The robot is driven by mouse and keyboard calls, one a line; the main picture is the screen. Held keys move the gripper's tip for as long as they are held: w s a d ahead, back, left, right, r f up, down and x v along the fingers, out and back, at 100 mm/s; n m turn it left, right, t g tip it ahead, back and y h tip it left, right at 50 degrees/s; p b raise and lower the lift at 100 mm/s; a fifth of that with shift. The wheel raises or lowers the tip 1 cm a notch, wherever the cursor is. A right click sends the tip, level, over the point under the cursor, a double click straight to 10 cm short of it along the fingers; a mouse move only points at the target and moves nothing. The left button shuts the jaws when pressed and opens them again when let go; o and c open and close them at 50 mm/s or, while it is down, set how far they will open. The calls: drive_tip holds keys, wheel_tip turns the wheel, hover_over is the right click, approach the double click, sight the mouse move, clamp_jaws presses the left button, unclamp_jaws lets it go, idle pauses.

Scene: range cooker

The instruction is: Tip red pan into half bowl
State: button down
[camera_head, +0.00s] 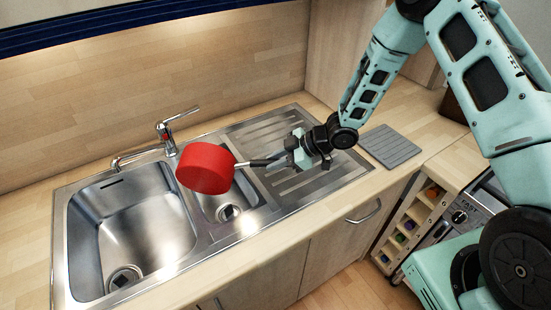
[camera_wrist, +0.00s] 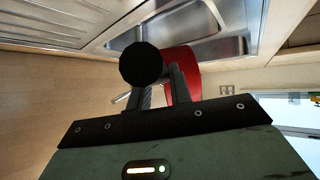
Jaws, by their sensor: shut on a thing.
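The red pan (camera_head: 205,168) is held up over the sink, tilted on its side, with its round side and base facing the head camera. Its inside is hidden. My gripper (camera_head: 283,160) is shut on the pan's dark handle (camera_head: 256,163), to the right of the pan body. In the wrist view the red pan (camera_wrist: 183,75) shows partly behind my gripper fingers (camera_wrist: 160,85), and the handle's round dark end (camera_wrist: 140,64) is close to the camera. The small half bowl (camera_head: 228,206) of the sink lies just below and right of the pan, partly hidden by it.
The large sink bowl (camera_head: 140,225) is at the left, with the tap (camera_head: 168,135) behind. A ribbed drainer (camera_head: 300,185) lies under my gripper. A grey ribbed mat (camera_head: 390,146) is on the worktop at right, near the cooker (camera_head: 470,215).

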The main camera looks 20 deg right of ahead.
drive_tip(key=shift+w+d+f+m+g+y+p, duration=0.1)
drive_tip(key=shift+w+f+m+g+y+p, duration=0.2)
drive_tip(key=shift+p, duration=0.6)
